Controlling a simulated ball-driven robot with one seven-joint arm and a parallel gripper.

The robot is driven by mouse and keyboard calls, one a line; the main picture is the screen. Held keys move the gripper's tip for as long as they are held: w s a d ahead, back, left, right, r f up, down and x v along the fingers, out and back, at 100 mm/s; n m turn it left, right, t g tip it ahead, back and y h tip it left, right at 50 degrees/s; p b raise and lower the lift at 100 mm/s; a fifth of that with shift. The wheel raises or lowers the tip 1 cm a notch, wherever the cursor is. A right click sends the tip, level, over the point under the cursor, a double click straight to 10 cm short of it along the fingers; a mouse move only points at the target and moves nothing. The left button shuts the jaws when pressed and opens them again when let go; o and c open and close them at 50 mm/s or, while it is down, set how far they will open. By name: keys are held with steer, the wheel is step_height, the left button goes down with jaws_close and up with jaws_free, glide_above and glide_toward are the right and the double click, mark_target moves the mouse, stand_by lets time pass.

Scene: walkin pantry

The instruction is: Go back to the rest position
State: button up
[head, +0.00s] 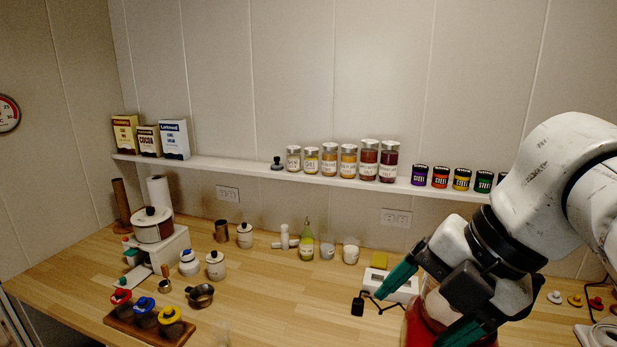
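My gripper (410,319) is at the lower right, with its two teal fingers spread wide apart and pointing down to the left. A large jar with red contents (428,318) stands at the lower edge, partly hidden by the gripper. The jar shows in the gap between the fingers. I cannot tell whether it lies between them or behind them, and no finger is seen pressing on it.
The wooden counter (300,318) has bare room at its front middle. A black-and-white scale-like device (395,287) and small black box (358,305) sit beside the gripper. A wall shelf (235,166) holds boxes and jars.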

step_height(320, 180, down, 24)
steer(key=d+r+m+t+y+b, duration=0.1)
steer(key=m+t+y+b, duration=0.15)
steer(key=m, duration=1.65)
steer(key=s+d+f+m+g+h, duration=0.1)
steer(key=s+d+f+m+h, duration=0.1)
steer(key=s+f, duration=0.5)
steer(key=s+d+f+m+g+h+b, duration=0.1)
steer(key=s+d+f+m+g+h, duration=0.1)
steer(key=s+d+f+m, duration=0.3)
steer(key=s+d+f+m+g+h, duration=0.1)
steer(key=s+d+f+m+h, duration=0.2)
steer(key=s+d+f, duration=0.3)
steer(key=s+f, duration=0.3)
steer(key=s, duration=0.2)
steer(key=shift+s+d+f, duration=0.3)
steer(key=shift+s, duration=0.1)
